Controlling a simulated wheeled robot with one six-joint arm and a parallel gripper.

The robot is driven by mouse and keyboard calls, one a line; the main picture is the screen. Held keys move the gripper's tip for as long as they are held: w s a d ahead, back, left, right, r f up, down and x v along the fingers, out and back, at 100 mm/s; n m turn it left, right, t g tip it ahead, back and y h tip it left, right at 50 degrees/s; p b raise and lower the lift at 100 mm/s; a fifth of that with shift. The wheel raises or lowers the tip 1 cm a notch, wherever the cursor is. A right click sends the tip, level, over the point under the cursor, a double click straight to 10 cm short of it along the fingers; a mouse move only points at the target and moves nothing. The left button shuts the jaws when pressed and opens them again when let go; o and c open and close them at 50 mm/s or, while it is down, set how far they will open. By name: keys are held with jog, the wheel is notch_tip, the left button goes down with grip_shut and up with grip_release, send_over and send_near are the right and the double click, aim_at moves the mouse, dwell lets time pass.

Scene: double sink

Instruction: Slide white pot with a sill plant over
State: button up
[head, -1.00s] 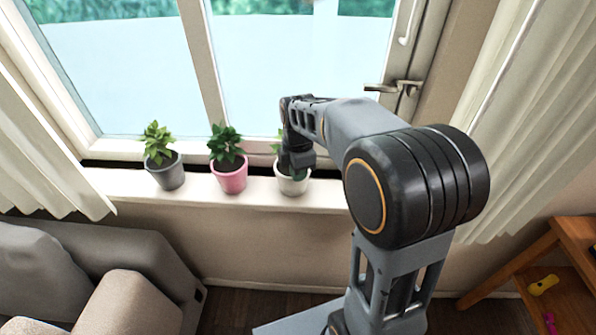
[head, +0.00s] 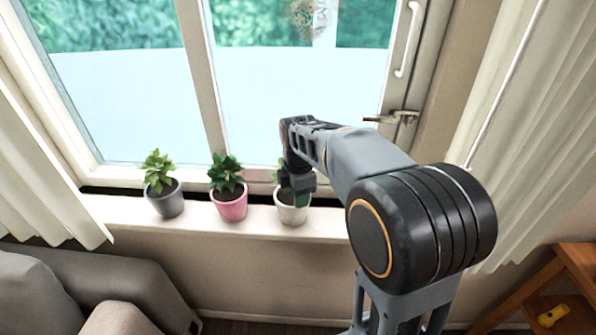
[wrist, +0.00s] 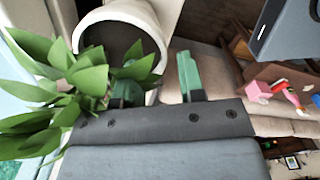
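The white pot (head: 288,217) with a green plant (head: 281,172) stands upright on the window sill, rightmost of three pots. My gripper (head: 300,198) is down at its right side and partly hides its plant. In the wrist view, the white pot (wrist: 150,32) opens toward me with dark soil inside, and the leaves (wrist: 60,85) spread left. My gripper (wrist: 155,75) is open, its green fingers apart. One finger is over the pot's mouth among leaves; the other is outside the rim, with a gap visible beside it.
A pink pot (head: 230,207) with a plant stands left of the white pot, and a grey pot (head: 167,202) is farther left. The sill (head: 325,225) is clear to the right. The window frame is close behind; curtains hang at both sides.

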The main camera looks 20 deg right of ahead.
notch_tip(320, 180, up, 12)
jog(key=shift+f, duration=0.2)
dwell(0.6)
jog(key=s+f+m+t, duration=0.4)
jog(key=s+f+m, duration=0.7)
jog(key=m, duration=0.7)
jog(key=s, duration=0.3)
jog(key=shift+s+a+f+m, duration=0.25)
jog(key=shift+a+m, duration=0.05)
jog(key=shift+c, duration=0.4)
